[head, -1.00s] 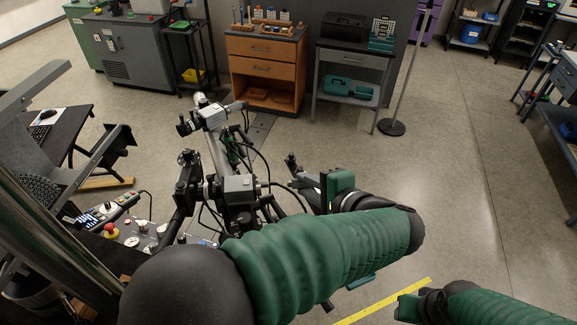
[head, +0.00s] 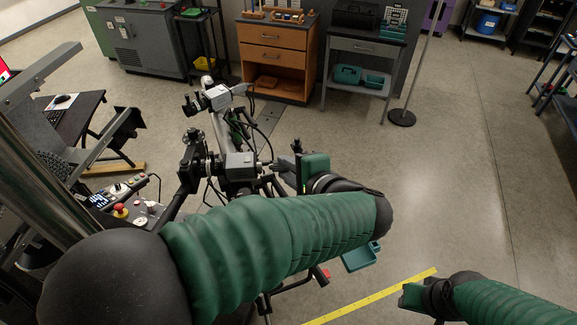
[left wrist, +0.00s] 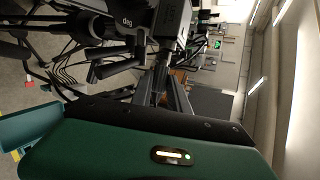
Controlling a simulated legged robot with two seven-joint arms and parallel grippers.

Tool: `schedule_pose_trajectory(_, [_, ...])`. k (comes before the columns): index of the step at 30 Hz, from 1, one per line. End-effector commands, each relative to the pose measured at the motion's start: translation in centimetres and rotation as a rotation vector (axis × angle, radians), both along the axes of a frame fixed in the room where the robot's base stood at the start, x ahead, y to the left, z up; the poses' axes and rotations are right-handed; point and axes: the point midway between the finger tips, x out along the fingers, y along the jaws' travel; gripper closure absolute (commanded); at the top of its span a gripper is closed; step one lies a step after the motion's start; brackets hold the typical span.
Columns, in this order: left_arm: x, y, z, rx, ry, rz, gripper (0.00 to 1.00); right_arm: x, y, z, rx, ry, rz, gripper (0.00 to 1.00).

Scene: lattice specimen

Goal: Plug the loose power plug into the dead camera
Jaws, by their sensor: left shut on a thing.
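My left gripper (head: 281,168) is at the right side of the lower grey box camera (head: 240,166) on the dark rig. It is shut on the power plug, which is small and mostly hidden between the fingers. I cannot tell whether the plug touches the camera's socket. A second grey camera (head: 216,97) with a black lens sits higher on the rig. In the left wrist view, dark camera bodies (left wrist: 172,22) and cables are close ahead of my gripper's green housing. My right gripper (head: 408,296) is low at the right, away from the rig; its finger opening is unclear.
Black cables (left wrist: 70,72) hang around the rig. A control panel with a red button (head: 121,210) stands at the left. An orange drawer cabinet (head: 272,60) and a grey bench (head: 362,50) are behind.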

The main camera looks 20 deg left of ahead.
Motion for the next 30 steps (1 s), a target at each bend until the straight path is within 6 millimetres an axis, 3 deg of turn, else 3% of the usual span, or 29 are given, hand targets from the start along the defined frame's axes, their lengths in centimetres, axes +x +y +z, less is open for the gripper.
schedule_pose_trajectory(30, [-0.34,0.51,0.18,0.009,-0.001,0.013,1.00,-0.01,-0.01,-0.27,0.000,0.000,0.000,0.64])
